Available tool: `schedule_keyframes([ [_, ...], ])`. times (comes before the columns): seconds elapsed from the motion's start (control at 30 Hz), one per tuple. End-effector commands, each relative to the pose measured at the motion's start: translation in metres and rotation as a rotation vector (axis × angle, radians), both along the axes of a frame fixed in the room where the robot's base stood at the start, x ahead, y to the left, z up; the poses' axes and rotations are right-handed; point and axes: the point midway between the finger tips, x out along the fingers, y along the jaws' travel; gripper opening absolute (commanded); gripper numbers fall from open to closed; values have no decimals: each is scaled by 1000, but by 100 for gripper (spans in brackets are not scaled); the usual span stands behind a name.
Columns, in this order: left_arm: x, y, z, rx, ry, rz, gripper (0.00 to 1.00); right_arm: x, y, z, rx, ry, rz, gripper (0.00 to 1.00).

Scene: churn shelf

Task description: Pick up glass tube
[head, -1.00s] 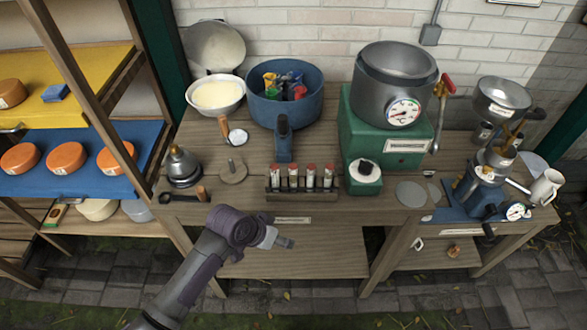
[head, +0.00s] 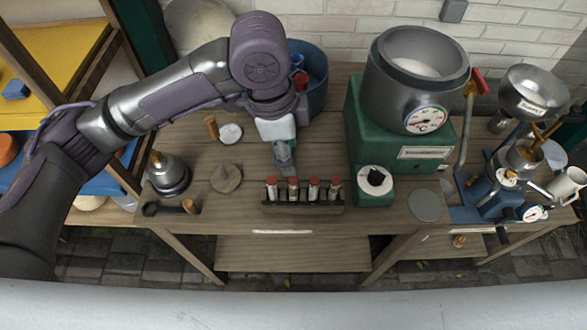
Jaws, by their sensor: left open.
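Several glass tubes with red caps stand upright in a dark rack near the table's front edge. The leftmost tube (head: 271,189), the second tube (head: 293,189), the third tube (head: 314,189) and the rightmost tube (head: 335,188) show in the rack (head: 303,207). My left gripper (head: 286,168) points down just behind and above the second tube, apart from the caps as far as I can see. It is open and holds nothing visible. My right gripper is not in view.
A green machine with a metal pot (head: 415,80) stands right of the rack. A blue device (head: 485,190) is at the right.

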Motion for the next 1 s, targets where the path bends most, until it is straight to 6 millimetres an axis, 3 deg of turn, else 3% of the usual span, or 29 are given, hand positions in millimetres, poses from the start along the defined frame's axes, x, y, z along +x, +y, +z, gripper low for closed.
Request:
schedule_keyframes([
  [0.17, 3, 5, -3, 32, 5, -7, 52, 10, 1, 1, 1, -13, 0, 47],
  [0.53, 2, -4, -69, 30, 4, -7, 52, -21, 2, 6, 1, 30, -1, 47],
  [0.77, 2, -6, -85, 30, 3, -7, 52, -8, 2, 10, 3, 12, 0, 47],
  [1.0, 0, -12, -119, 29, 4, -7, 52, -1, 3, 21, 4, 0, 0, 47],
])
